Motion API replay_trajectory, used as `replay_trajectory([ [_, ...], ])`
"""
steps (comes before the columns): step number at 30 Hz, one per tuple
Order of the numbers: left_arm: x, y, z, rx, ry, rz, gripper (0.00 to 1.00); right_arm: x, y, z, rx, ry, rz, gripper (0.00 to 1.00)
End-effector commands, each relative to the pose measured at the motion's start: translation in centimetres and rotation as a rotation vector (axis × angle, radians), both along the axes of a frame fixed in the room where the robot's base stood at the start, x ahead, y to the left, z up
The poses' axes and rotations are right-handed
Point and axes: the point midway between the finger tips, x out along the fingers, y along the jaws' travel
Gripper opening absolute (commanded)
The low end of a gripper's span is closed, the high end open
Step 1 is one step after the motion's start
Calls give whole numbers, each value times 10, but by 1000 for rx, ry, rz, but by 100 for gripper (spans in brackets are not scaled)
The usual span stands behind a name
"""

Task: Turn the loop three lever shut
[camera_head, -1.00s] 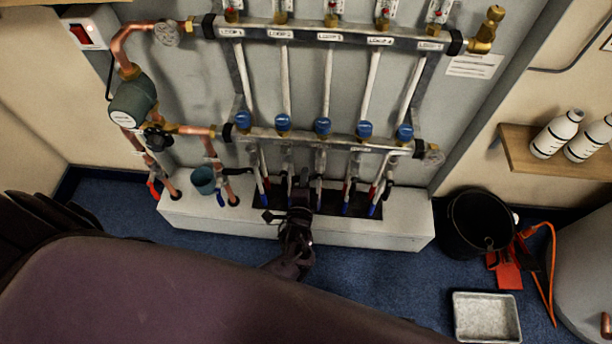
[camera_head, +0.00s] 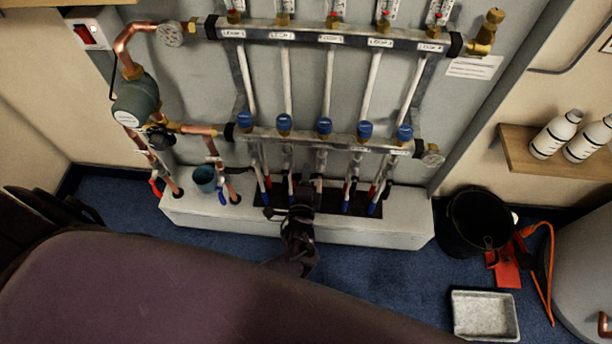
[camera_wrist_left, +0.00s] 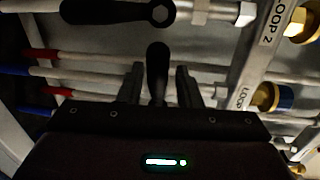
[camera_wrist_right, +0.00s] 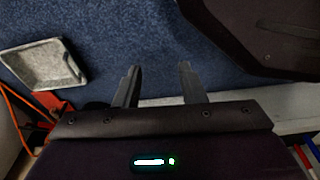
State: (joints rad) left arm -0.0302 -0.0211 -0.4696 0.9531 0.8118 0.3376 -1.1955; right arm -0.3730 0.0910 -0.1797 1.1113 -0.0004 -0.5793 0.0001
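The loop three lever is most likely the black lever (camera_wrist_left: 157,72) in the left wrist view. It stands between the fingers of my left gripper (camera_wrist_left: 157,88), crosswise to the pipes, with a gap seeming to remain on each side. The gripper looks open around it. In the head view my left gripper (camera_head: 302,192) is at the valves under the middle of the lower manifold bar (camera_head: 290,135), and hides much of the loop three valve. My right gripper (camera_wrist_right: 158,85) is open and empty above the blue floor in the right wrist view.
Another black lever (camera_wrist_left: 118,12) lies along its pipe near the LOOP 2 label (camera_wrist_left: 272,28). Neighbouring pipes and valves stand close on both sides. A white plinth (camera_head: 385,230) lies below. A black bucket (camera_head: 462,245) and a grey tray (camera_head: 485,315) are on the floor at right.

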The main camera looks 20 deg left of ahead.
Motion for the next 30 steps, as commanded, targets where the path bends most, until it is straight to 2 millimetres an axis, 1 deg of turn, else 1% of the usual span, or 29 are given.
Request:
replay_trajectory([
  [8, 0, 0, 0, -3, 1, -1, 37, 0, 0, 0, 0, 0, 0, 37],
  [11, -5, -1, 0, -4, 2, 0, 37, 1, 0, 2, 0, -1, 0, 37],
  [14, -17, -5, 2, -4, 3, -1, 37, 0, 0, 4, 0, -5, 0, 37],
  [16, -28, -9, 5, -4, 3, -1, 37, -3, -1, 3, 0, -5, 0, 37],
  [22, -60, -18, 9, -4, 3, 0, 37, -23, -6, -6, -4, 14, 1, 37],
  [25, -69, -21, 10, -3, 2, -1, 37, -29, -7, -9, -5, 20, 1, 37],
  [30, -74, -22, 11, -3, -1, 0, 37, -30, -6, -10, -4, 16, 3, 37],
])
